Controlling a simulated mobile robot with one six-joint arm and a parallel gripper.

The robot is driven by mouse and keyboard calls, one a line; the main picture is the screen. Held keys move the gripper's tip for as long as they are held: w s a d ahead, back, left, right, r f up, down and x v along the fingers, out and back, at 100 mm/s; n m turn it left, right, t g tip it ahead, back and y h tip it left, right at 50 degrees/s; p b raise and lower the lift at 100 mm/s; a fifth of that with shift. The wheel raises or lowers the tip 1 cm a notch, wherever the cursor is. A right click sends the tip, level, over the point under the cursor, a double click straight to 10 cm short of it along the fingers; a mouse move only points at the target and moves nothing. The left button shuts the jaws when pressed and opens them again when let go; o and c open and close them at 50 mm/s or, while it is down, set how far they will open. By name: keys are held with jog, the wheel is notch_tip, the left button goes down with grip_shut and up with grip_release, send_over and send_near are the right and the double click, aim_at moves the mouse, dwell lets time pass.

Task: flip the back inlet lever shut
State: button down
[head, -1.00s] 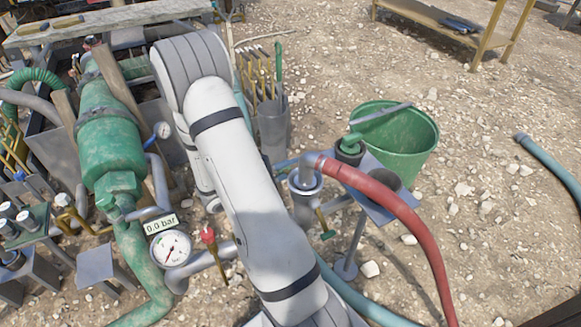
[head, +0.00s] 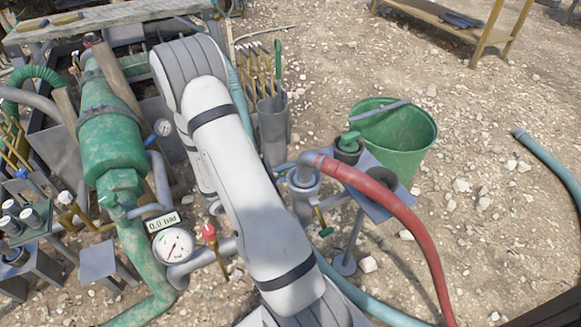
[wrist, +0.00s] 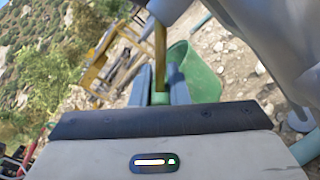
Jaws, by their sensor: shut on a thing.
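In the wrist view my gripper (wrist: 160,88) has its two grey fingers close around a lever (wrist: 160,48) with a brass-yellow bar and a green end. The green end sits low between the fingers; the bar rises above them. I take this as the back inlet lever, but its label and valve body do not show. In the head view my arm hides my gripper and the held lever. Another lever with a red grip (head: 209,232) stands beside the gauge (head: 173,246), which reads 0.0 bar. A brass lever with a green tip (head: 320,216) hangs below the red hose joint.
A green bucket (head: 415,135) stands at the right, and shows in the wrist view (wrist: 196,70). A red hose (head: 415,225) arcs from a pipe fitting. A green pump body (head: 110,150) and pipes crowd the left. Open gravel lies to the right.

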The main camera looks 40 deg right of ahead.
jog(key=c, duration=1.4)
grip_release()
jog(key=shift+a, duration=0.1)
jog(key=p+v, duration=0.2)
jog(key=v, duration=0.5)
jog(key=shift+w+a, duration=0.1)
jog(key=shift+a, duration=0.2)
notch_tip(320, 180, up, 23)
jog(key=m+g+y+p, duration=0.2)
jog(key=m+y+p, duration=0.3)
jog(key=y+p, duration=0.75)
send_over(279, 174)
jog(key=s+a+p, duration=0.2)
jog(key=s+a, duration=0.4)
jog(key=a, duration=0.4)
jog(key=h, duration=0.3)
jog(key=a+r+t+y+p, duration=0.2)
jog(key=r+p, duration=0.3)
jog(key=r, duration=0.3)
jog(key=s+a+r+m+t+y+p, duration=0.1)
jog(key=a+r+t+y+p, duration=0.2)
jog(key=a+r+p, duration=0.2)
jog(key=s+a+r+t+y+p, duration=0.1)
jog(key=a+r+t+y+p, duration=0.2)
jog(key=r, duration=0.7)
jog(key=shift+s+a+r+t+p, duration=0.15)
jog(key=shift+a+r+t+p, duration=0.15)
jog(key=shift+a+p, duration=0.45)
